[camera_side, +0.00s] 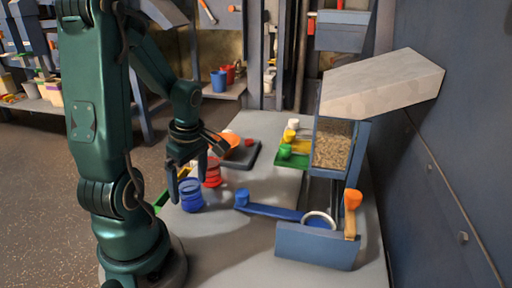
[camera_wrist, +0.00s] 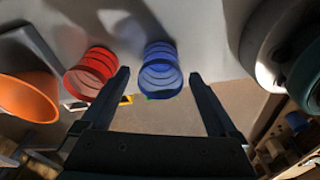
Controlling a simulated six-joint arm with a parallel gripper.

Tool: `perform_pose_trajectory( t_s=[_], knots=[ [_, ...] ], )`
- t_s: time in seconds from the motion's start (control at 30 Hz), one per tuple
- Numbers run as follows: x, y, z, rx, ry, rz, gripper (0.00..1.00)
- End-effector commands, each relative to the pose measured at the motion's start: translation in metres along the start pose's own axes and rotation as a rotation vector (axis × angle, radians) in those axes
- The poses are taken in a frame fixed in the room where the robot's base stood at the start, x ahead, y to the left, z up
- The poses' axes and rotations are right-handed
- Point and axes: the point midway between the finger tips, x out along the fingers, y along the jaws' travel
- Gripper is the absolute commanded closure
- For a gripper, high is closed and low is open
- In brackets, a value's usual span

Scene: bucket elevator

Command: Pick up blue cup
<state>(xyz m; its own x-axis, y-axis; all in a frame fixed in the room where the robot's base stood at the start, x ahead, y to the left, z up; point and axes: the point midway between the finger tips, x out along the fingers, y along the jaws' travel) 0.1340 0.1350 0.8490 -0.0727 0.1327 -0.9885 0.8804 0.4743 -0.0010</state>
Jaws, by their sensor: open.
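The blue cup (camera_side: 191,196) is ribbed and stands on the grey table near its left edge. My gripper (camera_side: 188,178) is open and points down just above the cup. In the wrist view the blue cup (camera_wrist: 160,72) appears between the two fingertips of my gripper (camera_wrist: 159,76), with space on both sides. Nothing is held. I cannot tell whether the fingertips reach down past the cup's rim.
A red ribbed cup (camera_side: 212,174) stands close to the blue one, beside the left finger in the wrist view (camera_wrist: 91,70). An orange bowl (camera_wrist: 28,97) lies farther left there. A blue lever arm (camera_side: 270,210) and grain-filled hopper (camera_side: 334,146) stand to the right.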

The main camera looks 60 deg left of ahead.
Motion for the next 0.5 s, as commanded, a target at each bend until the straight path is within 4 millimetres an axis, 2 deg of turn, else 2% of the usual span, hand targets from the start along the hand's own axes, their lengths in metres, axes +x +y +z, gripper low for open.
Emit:
perform_pose_trajectory(
  t_s=[0.13,0.43,0.47,0.5],
  knots=[
    [0.0093,-0.0007,0.0005,0.001,-0.001,-0.002,0.05],
    [0.0110,-0.0003,0.0005,0.001,-0.001,0.001,0.05],
    [0.0109,-0.0003,0.0005,0.001,-0.001,0.001,0.13],
    [0.0109,-0.0003,0.0005,0.001,-0.001,0.001,0.28]
  ],
)
